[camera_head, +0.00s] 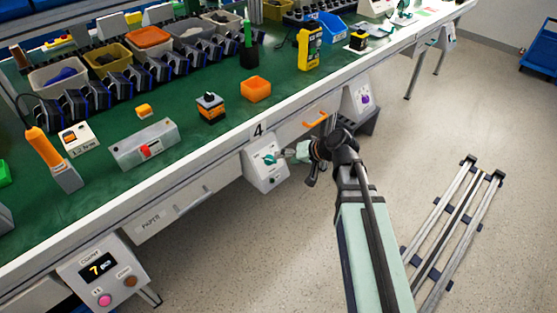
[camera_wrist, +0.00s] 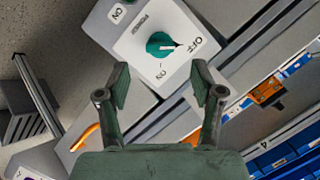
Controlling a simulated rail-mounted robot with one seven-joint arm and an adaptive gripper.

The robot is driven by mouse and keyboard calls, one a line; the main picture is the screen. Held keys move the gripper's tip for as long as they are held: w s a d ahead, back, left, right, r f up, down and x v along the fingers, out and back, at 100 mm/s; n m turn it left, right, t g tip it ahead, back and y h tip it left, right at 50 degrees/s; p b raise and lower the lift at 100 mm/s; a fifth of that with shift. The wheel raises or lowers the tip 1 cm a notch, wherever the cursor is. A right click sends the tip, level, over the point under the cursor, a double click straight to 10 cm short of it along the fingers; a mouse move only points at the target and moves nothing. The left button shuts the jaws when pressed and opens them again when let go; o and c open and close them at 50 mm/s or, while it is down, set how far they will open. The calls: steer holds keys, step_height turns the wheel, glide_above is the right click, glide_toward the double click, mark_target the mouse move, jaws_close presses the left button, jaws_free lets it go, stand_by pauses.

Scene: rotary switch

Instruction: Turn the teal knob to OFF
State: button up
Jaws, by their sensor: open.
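The teal knob (camera_head: 270,160) is on the white switch box under the front edge of the bench. My gripper (camera_head: 287,154) is in front of the box. In the wrist view my gripper (camera_wrist: 160,82) has its fingers spread wide, with nothing between them. The knob shows just beyond the fingertips, apart from both.
A purple-knob box (camera_head: 360,97) hangs farther along the bench edge. A box with a numeric display (camera_head: 100,271) is at lower left. The floor by the rails (camera_head: 455,235) is open.

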steer(key=shift+v, duration=2.6)
